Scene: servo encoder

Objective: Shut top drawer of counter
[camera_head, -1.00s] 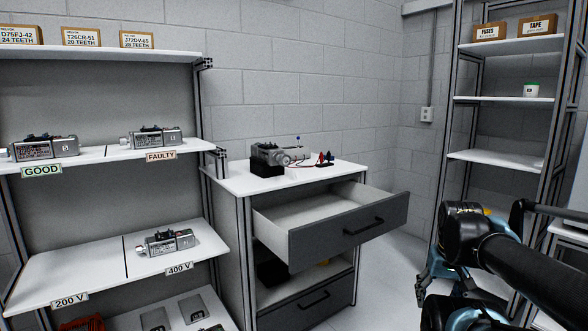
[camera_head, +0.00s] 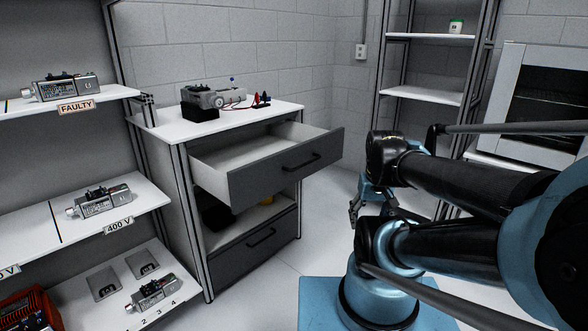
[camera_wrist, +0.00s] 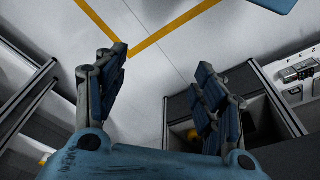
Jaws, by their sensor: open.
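The counter (camera_head: 172,190) stands left of centre in the head view, with a white top and a dark grey front. Its top drawer (camera_head: 285,168) is pulled well out, and its white inside looks empty. The black bar handle (camera_head: 302,162) is on the drawer's front. My gripper (camera_head: 355,213) is right of the drawer front and apart from it, partly hidden by my arm. In the wrist view, my gripper (camera_wrist: 163,64) has its fingers spread, with nothing between them but floor. I cannot surely pick out the top drawer in the wrist view.
A grey device (camera_head: 215,97) with red leads stands on the counter top. A lower drawer (camera_head: 255,248) is shut, below an open compartment. Shelves with servo units (camera_head: 102,200) stand at the left. An open rack (camera_head: 425,96) stands behind. Floor (camera_head: 325,215) before the drawer is clear.

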